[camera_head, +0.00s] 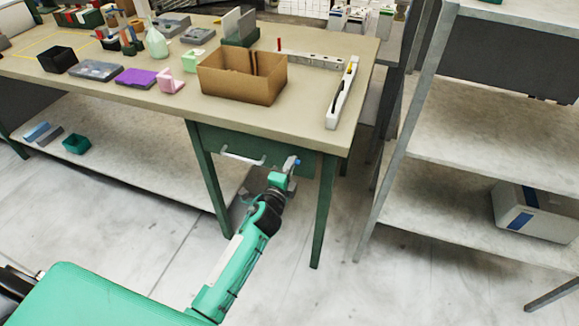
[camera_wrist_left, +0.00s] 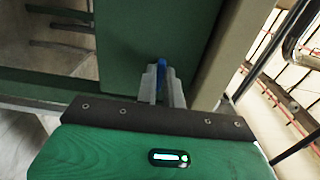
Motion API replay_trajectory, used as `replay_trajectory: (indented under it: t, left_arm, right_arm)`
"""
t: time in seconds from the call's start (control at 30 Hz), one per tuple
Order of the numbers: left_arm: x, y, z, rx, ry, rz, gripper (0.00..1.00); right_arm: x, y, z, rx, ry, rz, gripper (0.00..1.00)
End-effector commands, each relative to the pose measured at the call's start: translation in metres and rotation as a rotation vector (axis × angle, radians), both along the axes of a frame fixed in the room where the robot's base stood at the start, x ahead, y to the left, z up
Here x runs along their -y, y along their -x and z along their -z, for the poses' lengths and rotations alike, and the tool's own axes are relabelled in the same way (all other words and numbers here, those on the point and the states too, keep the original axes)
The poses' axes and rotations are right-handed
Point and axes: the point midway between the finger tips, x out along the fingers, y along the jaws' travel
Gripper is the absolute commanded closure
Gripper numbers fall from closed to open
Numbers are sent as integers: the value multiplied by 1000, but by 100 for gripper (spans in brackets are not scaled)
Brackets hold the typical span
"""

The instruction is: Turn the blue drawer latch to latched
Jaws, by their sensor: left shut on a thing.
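The blue drawer latch (camera_head: 290,163) is on the green drawer front (camera_head: 222,142) under the right end of the workbench, to the right of the pale bar handle (camera_head: 243,157). My left gripper (camera_head: 292,168) is at the latch. In the left wrist view the latch (camera_wrist_left: 161,68) shows as a narrow blue piece between the two grey fingers of my left gripper (camera_wrist_left: 162,82), which are shut on it. The fingers hide much of the latch, so I cannot tell its exact angle. My right gripper is in neither view.
The workbench top (camera_head: 300,110) carries a cardboard box (camera_head: 240,85) and a white level-like bar (camera_head: 342,92) above the drawer. A green table leg (camera_head: 324,210) stands right of my left arm. A grey shelf rack (camera_head: 410,130) is further right. Floor in front is clear.

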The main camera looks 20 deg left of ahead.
Motion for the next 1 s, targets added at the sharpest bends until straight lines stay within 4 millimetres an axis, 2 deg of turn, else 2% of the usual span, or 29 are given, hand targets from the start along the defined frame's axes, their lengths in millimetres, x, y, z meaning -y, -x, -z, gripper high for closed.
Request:
replay_trajectory:
  t: [0.03,0.1,0.13,0.4,0.53,0.67,1.0]
  left_arm:
    - [0,0,1,-2,2,-1,85]
    - [0,0,1,-1,1,-1,71]
    - [0,0,1,-1,1,-1,69]
    - [0,1,0,-1,0,0,69]
    - [0,8,1,-2,0,0,69]
    - [-1,26,2,-2,0,0,69]
    - [-3,92,2,-3,1,-1,69]
  right_arm:
    - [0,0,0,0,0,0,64]
    - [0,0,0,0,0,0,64]
    - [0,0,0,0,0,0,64]
    - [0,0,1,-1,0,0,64]
    - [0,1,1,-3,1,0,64]
    - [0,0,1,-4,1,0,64]
    - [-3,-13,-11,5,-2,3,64]
